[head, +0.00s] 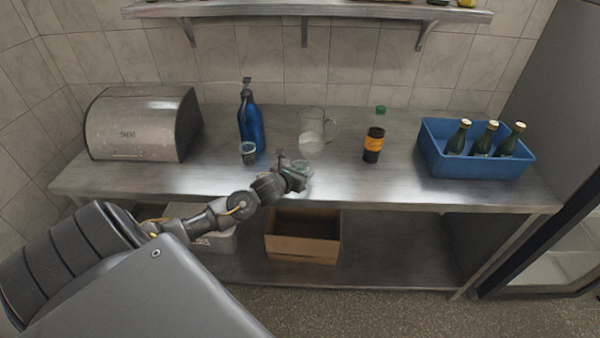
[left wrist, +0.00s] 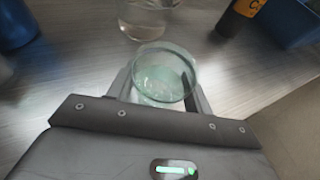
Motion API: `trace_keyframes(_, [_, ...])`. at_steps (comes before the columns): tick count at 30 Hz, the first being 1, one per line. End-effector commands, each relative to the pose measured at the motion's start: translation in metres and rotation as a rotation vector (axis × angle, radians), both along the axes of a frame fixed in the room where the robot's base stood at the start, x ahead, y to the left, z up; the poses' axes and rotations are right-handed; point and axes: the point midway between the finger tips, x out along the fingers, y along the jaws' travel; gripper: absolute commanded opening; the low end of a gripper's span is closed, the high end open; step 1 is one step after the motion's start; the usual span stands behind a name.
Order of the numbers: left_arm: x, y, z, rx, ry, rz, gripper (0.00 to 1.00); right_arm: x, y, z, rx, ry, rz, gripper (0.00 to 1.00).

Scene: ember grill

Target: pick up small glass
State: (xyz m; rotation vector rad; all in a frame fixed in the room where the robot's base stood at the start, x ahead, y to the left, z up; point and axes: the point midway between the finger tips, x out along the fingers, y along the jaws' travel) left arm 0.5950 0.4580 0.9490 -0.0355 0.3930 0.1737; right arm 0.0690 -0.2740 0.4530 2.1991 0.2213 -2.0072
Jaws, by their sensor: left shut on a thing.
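A small clear greenish glass (left wrist: 163,72) stands between the fingers of my left gripper (left wrist: 158,92) in the left wrist view. The gripper is shut on it, and its rim and inside show from above. In the head view the left gripper (head: 292,172) is at the front part of the steel counter, with the glass (head: 303,167) partly hidden by it. I cannot tell whether the glass touches the counter. Another small glass (head: 248,152) stands to the left, in front of a blue bottle. My right gripper is not in view.
A clear jug (head: 312,128) stands just behind the held glass. The blue spray bottle (head: 250,120) is left of it, a dark bottle with an orange label (head: 373,146) to the right. A blue crate (head: 475,170) holds green bottles. A steel bread box (head: 140,125) is at left.

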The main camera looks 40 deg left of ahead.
Motion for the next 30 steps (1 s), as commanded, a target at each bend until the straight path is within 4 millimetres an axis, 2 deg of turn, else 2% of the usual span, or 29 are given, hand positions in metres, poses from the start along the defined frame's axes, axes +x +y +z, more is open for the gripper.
trace_keyframes(11, [0.001,0.000,0.028,0.003,-0.005,-0.001,0.23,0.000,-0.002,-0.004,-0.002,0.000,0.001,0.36])
trace_keyframes(27, [-0.048,0.007,0.087,0.006,-0.002,-0.002,0.23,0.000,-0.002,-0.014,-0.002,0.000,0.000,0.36])
trace_keyframes(30, [-0.062,0.010,0.091,0.006,0.001,0.000,0.23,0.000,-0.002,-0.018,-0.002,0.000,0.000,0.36])
